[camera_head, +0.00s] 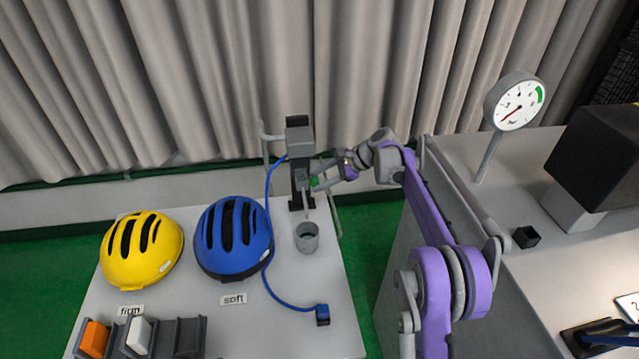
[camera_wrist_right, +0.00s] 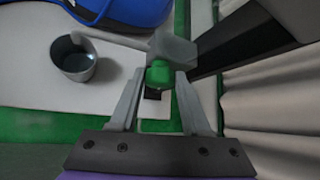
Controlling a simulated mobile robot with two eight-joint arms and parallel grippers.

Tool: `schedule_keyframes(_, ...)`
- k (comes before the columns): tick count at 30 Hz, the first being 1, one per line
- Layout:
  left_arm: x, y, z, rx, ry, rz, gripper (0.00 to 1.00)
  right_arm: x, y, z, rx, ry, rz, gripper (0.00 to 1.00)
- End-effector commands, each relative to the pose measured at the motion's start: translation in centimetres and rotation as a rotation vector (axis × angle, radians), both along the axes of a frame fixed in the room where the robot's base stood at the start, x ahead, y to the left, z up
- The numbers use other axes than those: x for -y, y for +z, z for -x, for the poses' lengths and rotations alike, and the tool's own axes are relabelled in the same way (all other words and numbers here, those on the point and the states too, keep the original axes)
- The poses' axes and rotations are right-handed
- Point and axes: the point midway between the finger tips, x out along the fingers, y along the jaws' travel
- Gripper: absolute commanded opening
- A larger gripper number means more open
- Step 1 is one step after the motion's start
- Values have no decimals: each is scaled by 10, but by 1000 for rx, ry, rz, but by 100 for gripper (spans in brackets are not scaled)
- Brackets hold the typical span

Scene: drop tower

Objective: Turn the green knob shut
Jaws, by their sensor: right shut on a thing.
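The green knob (camera_head: 314,181) sits on the grey fitting at the tower (camera_head: 301,160), above the grey cup. In the right wrist view the knob (camera_wrist_right: 159,76) is between the two fingertips, in front of a grey block. My right gripper (camera_head: 322,181) reaches in from the right and is shut on the knob; its fingers also show in the right wrist view (camera_wrist_right: 160,84). The knob's turn angle cannot be told. My left gripper is not in view.
A yellow helmet (camera_head: 142,252) and a blue helmet (camera_head: 233,240) lie on the light table. A grey cup (camera_head: 307,239) stands below the fitting. A blue hose (camera_head: 270,190) runs down to the table. A dial gauge (camera_head: 516,103) stands on the right counter.

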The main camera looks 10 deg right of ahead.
Motion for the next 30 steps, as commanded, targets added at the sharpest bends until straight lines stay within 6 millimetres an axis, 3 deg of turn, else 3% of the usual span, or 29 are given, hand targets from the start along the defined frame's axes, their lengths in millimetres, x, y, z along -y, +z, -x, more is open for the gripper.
schedule_keyframes(12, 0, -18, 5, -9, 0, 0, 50, 0, -2, 3, 191, 0, 1, 0)
schedule_keyframes(28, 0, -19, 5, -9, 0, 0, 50, 0, -1, 3, 216, 1, 2, 0)
schedule_keyframes(29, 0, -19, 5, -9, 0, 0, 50, 0, -1, 3, 216, 1, 2, 52)
schedule_keyframes(30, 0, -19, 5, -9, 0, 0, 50, 0, -1, 3, 216, 1, 1, 60)
